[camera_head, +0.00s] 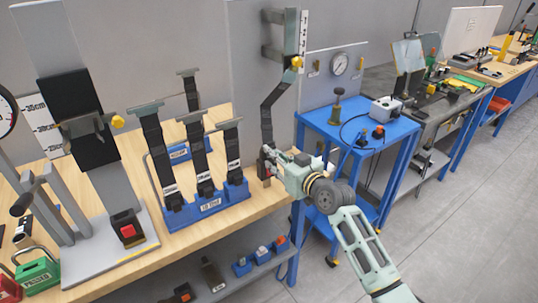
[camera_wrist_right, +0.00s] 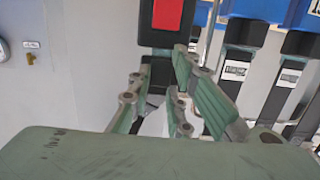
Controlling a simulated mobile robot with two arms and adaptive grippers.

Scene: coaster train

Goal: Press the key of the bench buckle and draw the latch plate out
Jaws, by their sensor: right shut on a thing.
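The bench buckle, a black body with a red key, shows at the top of the right wrist view; its key (camera_wrist_right: 167,14) is uncovered there. In the head view my right gripper (camera_head: 268,160) is at the buckle, low on the grey post near the bench's right end. The black strap (camera_head: 268,110) runs down from the post to it. In the wrist view my right gripper (camera_wrist_right: 160,85) is closed around the dark strap end at the buckle's mouth, where the latch plate is mostly hidden. I cannot tell how deep the plate sits. My left gripper is out of view.
A blue rack (camera_head: 207,209) with several strapped buckles stands just left of the gripper. A seat stand (camera_head: 115,205) with another red-key buckle is farther left. A blue cart (camera_head: 350,125) with a gauge is to the right. The floor (camera_head: 450,210) at right is clear.

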